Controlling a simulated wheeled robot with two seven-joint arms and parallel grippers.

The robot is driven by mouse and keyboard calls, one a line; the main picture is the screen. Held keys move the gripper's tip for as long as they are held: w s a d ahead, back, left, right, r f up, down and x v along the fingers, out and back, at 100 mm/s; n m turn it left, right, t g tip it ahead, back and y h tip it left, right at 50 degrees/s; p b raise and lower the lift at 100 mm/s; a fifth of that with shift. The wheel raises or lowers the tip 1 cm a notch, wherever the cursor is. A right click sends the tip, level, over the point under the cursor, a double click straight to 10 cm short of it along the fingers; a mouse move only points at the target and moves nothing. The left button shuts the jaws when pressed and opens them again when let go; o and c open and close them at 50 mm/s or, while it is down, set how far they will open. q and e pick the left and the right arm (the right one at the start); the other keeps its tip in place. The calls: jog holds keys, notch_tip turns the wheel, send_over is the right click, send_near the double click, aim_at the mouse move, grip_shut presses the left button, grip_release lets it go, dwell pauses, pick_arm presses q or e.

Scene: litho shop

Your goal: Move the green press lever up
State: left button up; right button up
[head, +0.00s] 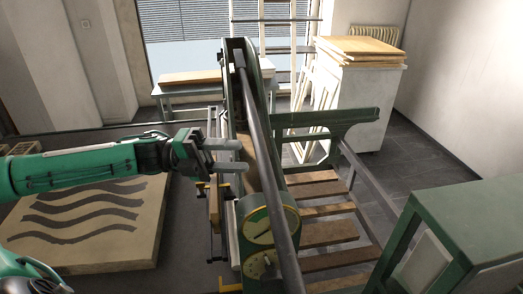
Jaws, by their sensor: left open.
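The green press (227,85) stands in the middle of the head view. A long dark grey bar (258,135), which looks like its lever, runs along it from the far top down past a round dial plate (258,225) at the near end. A green beam (325,118) sticks out to the right. My left gripper (240,155) comes in from the left with its two grey fingers apart, one above the other. The fingertips are just left of the dark bar in the picture; whether they touch the press is unclear. My right gripper is not in view.
A pale stone slab with dark wavy stripes (85,225) lies under my left arm. Wooden slats (325,232) lie right of the press. A green-framed unit (475,215) fills the lower right. A white cabinet with boards (355,95) stands behind; dark floor (430,150) is clear.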

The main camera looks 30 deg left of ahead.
aim_at(262, 157)
pick_arm(q)
jog(key=shift+p+x, duration=1.35)
jog(key=shift+x, duration=1.8)
grip_shut()
